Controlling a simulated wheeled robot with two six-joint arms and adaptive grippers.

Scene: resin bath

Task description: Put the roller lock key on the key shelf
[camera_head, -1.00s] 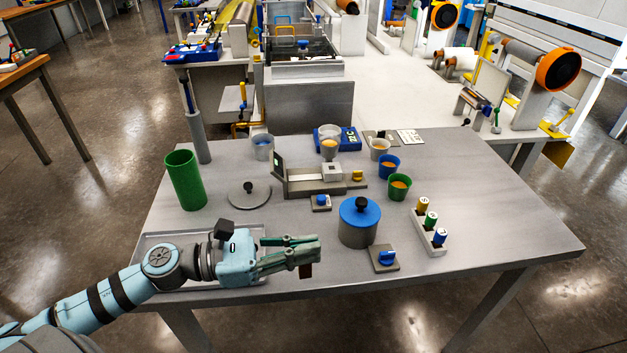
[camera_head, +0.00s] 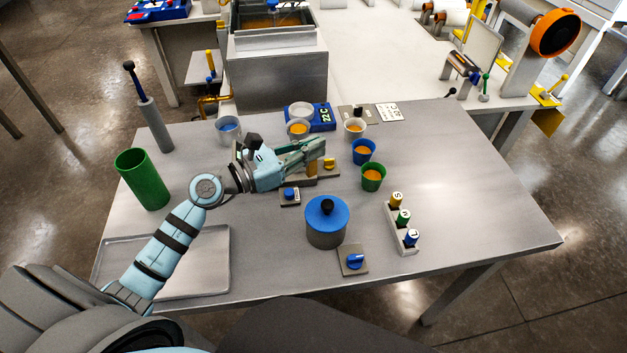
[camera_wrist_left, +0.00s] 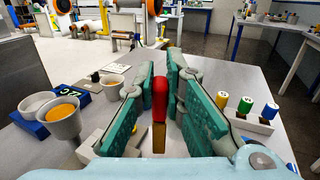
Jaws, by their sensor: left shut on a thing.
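My left gripper (camera_head: 322,150) is over the middle of the table, above the grey device with a yellow knob (camera_head: 331,163). In the left wrist view its green fingers (camera_wrist_left: 158,95) are shut on a red piece (camera_wrist_left: 160,92) with a brass-coloured part (camera_wrist_left: 158,138) below it. This looks like the roller lock key. In the head view, a brass-coloured part (camera_head: 312,168) shows beneath the fingers, which hide the rest. I cannot tell which surface is the key shelf. My right gripper is not in view.
A blue-lidded pot (camera_head: 327,225), a green cup (camera_head: 373,178) and a blue cup (camera_head: 364,151) stand nearby. A rack of coloured bottles (camera_head: 405,238) is to the right. A green cylinder (camera_head: 142,180) and an empty tray (camera_head: 215,285) are at left. The table's right side is clear.

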